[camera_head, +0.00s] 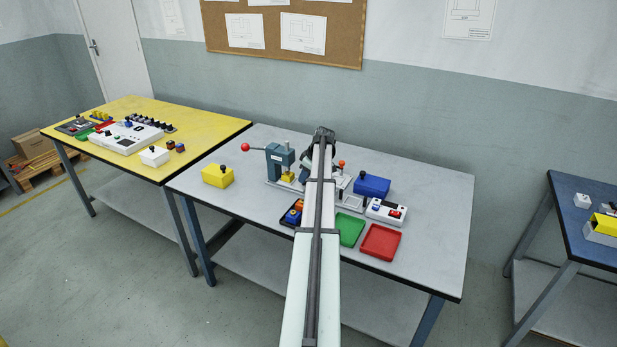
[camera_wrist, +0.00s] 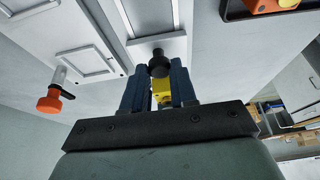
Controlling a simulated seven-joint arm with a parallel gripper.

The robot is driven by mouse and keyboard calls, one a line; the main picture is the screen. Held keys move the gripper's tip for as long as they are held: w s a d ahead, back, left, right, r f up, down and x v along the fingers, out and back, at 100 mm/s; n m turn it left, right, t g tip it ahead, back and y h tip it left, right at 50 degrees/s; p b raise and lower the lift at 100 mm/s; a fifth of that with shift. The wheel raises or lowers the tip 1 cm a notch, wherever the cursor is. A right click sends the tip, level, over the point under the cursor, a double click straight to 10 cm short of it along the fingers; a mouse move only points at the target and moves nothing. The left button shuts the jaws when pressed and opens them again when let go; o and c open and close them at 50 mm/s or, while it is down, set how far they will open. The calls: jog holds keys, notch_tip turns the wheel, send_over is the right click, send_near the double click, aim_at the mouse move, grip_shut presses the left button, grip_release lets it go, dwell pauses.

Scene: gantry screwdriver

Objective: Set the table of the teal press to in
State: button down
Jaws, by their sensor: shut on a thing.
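The teal press (camera_head: 279,158) stands on the grey workbench, left of my arm, with a red-ball lever reaching left. A yellow block (camera_head: 287,178) sits low at the press. In the wrist view, my gripper (camera_wrist: 158,75) has its two dark blue fingers closed at a black knob (camera_wrist: 158,60), which stands at a pale grey rail or plate (camera_wrist: 157,46). A yellow part (camera_wrist: 163,93) shows between the fingers. My arm hides part of the press base in the head view. How far the press table sits in or out cannot be told.
Right of my arm are a blue box (camera_head: 372,186), a white switch box (camera_head: 387,211), a green tray (camera_head: 349,230) and a red tray (camera_head: 381,242). An orange-knobbed handle (camera_wrist: 48,103) stands near the gripper. A yellow box (camera_head: 217,177) stands left of the press.

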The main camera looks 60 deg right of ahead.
jog(key=shift+w, duration=0.3)
jog(key=c, duration=0.9)
grip_release()
jog(key=shift+s+r, duration=0.1)
jog(key=v, duration=1.3)
jog(key=shift+s+r, duration=0.15)
jog(key=shift+r, duration=0.1)
